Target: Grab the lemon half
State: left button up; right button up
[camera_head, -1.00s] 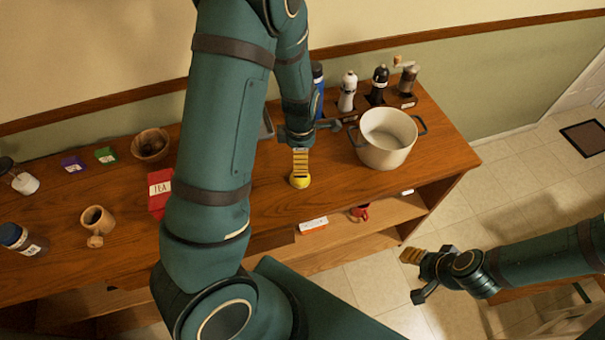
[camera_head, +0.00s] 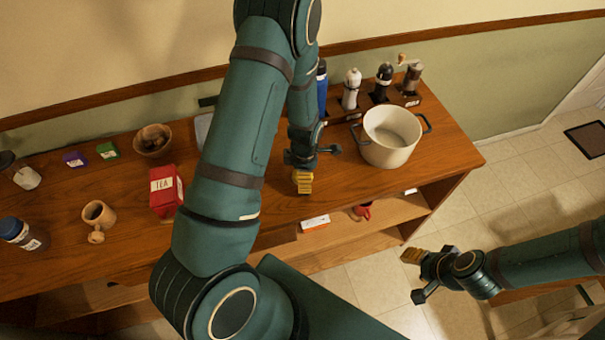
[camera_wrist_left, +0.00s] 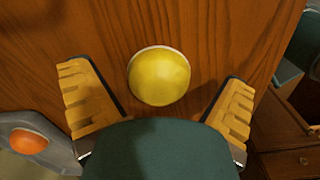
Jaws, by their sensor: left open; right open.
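The lemon half (camera_wrist_left: 160,77) is yellow and rests on the wooden counter in the left wrist view, rounded side up with a pale rim at its far edge. My left gripper (camera_wrist_left: 160,108) is open, with one yellow ridged finger on each side of the lemon half and a gap to both. In the head view my left gripper (camera_head: 303,182) points down over the counter and hides the lemon half. My right gripper (camera_head: 411,256) is open and empty, over the tiled floor to the right of the counter.
A cream pot (camera_head: 389,140) stands on the counter (camera_head: 262,205) right of my left gripper. A red tea box (camera_head: 165,190) stands left of my left arm. Bottles and grinders (camera_head: 382,80) line the back.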

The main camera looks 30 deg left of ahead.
pick_arm(q)
jog(key=c, duration=1.3)
